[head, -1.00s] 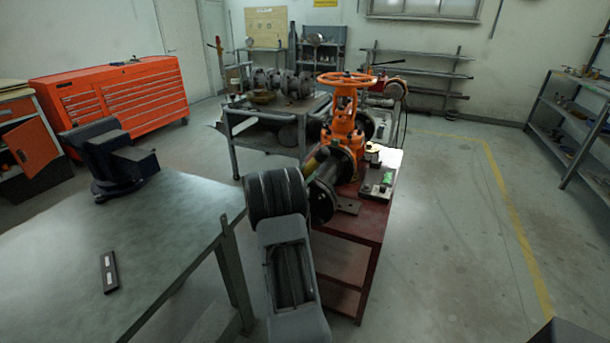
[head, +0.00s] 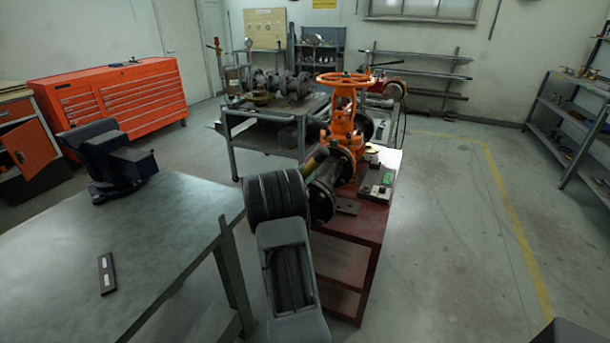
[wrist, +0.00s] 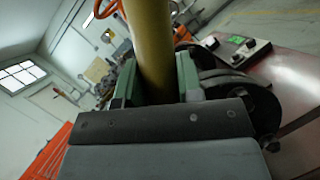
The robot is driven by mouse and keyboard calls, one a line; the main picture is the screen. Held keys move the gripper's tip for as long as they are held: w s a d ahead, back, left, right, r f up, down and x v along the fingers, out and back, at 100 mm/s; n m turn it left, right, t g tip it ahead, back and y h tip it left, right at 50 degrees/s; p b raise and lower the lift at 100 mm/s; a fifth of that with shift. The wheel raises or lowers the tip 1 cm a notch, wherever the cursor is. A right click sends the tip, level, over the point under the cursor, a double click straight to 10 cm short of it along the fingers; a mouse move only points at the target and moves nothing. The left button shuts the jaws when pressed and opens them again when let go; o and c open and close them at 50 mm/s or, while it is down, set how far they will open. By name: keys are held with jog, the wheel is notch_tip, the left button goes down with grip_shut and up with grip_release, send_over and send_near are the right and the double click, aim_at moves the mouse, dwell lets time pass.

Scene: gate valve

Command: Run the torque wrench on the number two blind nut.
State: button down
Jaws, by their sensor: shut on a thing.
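The orange gate valve (head: 342,130) with its handwheel stands on the red bench, a dark flanged pipe (head: 325,172) at its near side. My gripper (wrist: 153,88) is shut on a thick yellow-olive cylinder, seemingly the torque wrench's handle (wrist: 150,45), between green-faced jaws. The handle also shows in the head view (head: 315,159), beside the pipe. A dark round flange (wrist: 245,100) is just right of the jaws in the wrist view. The wrench's far end, the number two nut and any contact between them cannot be made out.
A small box with a green display (wrist: 235,42) sits on the red bench (head: 345,228), right of the flange. A grey table (head: 160,240) with a vise (head: 108,160) is at the left. A loaded cart (head: 265,140) stands behind.

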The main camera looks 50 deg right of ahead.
jog(key=shift+a+r, duration=0.1)
jog(key=shift+a, duration=0.1)
dwell(0.3)
jog(key=shift+s+a+b, duration=0.25)
jog(key=shift+a+b, duration=0.1)
jog(key=shift+a, duration=0.65)
jog(key=shift+s+a+b, duration=0.25)
jog(key=shift+a+b, duration=0.05)
jog(key=shift+a, duration=0.65)
